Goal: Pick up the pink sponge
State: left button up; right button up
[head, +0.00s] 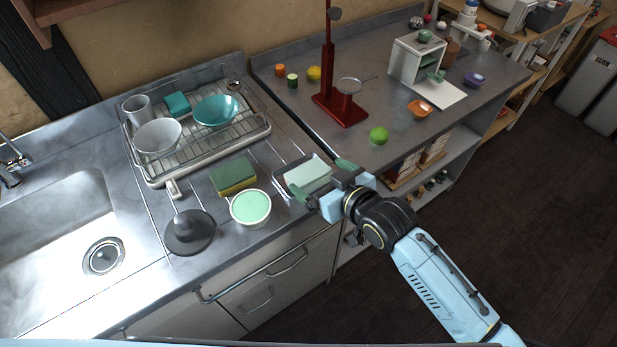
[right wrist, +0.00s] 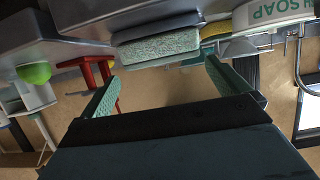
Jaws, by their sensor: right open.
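I see no pink sponge in either view. A pale mint sponge (head: 308,175) lies in a small metal holder on the counter, and it also shows in the right wrist view (right wrist: 158,47). My right gripper (head: 317,174) is open, with its green fingers on either side of the mint sponge's near end; I cannot tell whether they touch it. In the right wrist view, the gap between the fingers (right wrist: 163,78) is empty. A green and yellow sponge (head: 234,177) lies left of it. A teal sponge (head: 177,104) stands in the dish rack. My left gripper is not in view.
A soap tub (head: 250,208) and a dark plunger-like tool (head: 189,232) stand near the front edge. The dish rack (head: 160,177) holds bowls and a cup. A red stand (head: 340,108) and a green ball (head: 378,136) are on the right counter. The sink (head: 60,225) is left.

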aim_at(313, 177)
jog(key=x, duration=0.1)
jog(key=b+x, duration=0.1)
jog(key=x, duration=0.1)
jog(key=f+x, duration=0.1)
jog(key=x, duration=0.1)
jog(key=shift+s, duration=0.3)
jog(key=shift+w+a, duration=0.2)
jog(key=shift+w, duration=0.05)
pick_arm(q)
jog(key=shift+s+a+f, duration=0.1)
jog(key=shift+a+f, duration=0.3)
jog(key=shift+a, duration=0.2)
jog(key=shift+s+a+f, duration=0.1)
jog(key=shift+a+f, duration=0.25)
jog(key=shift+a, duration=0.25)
pick_arm(e)
jog(key=c, duration=0.7)
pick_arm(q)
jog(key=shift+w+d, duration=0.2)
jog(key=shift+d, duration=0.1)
pick_arm(e)
jog(key=shift+c, duration=0.8)
jog(key=shift+r, duration=0.1)
